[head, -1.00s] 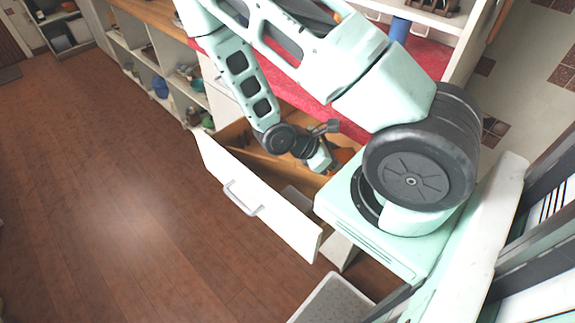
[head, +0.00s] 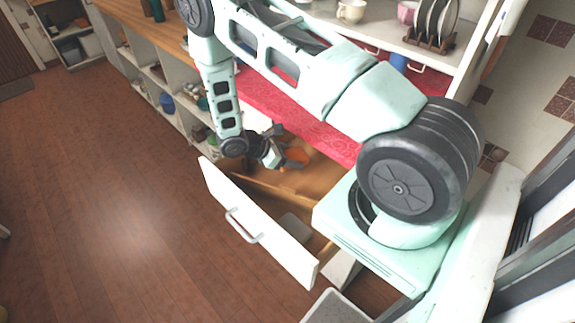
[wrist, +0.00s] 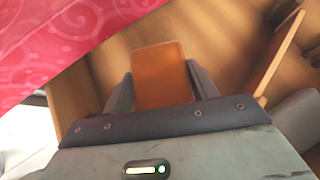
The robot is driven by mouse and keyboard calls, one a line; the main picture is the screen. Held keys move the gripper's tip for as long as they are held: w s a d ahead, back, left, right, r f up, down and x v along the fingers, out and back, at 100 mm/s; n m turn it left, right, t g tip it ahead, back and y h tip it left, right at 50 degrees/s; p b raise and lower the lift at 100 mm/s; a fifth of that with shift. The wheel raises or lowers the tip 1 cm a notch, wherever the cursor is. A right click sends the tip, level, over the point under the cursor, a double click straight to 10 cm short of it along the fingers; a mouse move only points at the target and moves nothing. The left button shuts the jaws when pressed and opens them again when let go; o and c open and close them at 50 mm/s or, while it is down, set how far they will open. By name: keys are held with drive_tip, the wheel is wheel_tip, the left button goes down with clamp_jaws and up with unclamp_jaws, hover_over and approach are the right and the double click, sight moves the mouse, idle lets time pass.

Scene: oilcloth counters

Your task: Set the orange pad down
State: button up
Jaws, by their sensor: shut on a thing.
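The orange pad (wrist: 160,75) stands between the two fingers of my gripper (wrist: 161,88) in the wrist view, and the fingers are shut on it. In the head view the pad (head: 296,156) shows as a small orange patch at my gripper (head: 284,158). Both are over or inside the open wooden drawer (head: 312,183), near its back part. Whether the pad touches the drawer floor cannot be told.
The drawer's white front (head: 258,226) with a grey handle stands out over the brown floor (head: 120,200). A red patterned counter (head: 290,115) overhangs the drawer's back. A grey flat thing (head: 294,228) lies in the drawer near its front.

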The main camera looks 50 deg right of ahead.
drive_tip(key=shift+w+f+p, duration=0.2)
drive_tip(key=shift+w+f, duration=0.1)
drive_tip(key=shift+f, duration=0.35)
drive_tip(key=shift+w+f+p, duration=0.2)
drive_tip(key=shift+w+f, duration=0.1)
drive_tip(key=shift+f, duration=0.3)
drive_tip(key=shift+f+p, duration=0.55)
drive_tip(key=shift+f, duration=1.7)
drive_tip(key=shift+f, duration=0.15)
drive_tip(key=o, duration=0.9)
drive_tip(key=shift+o, duration=0.2)
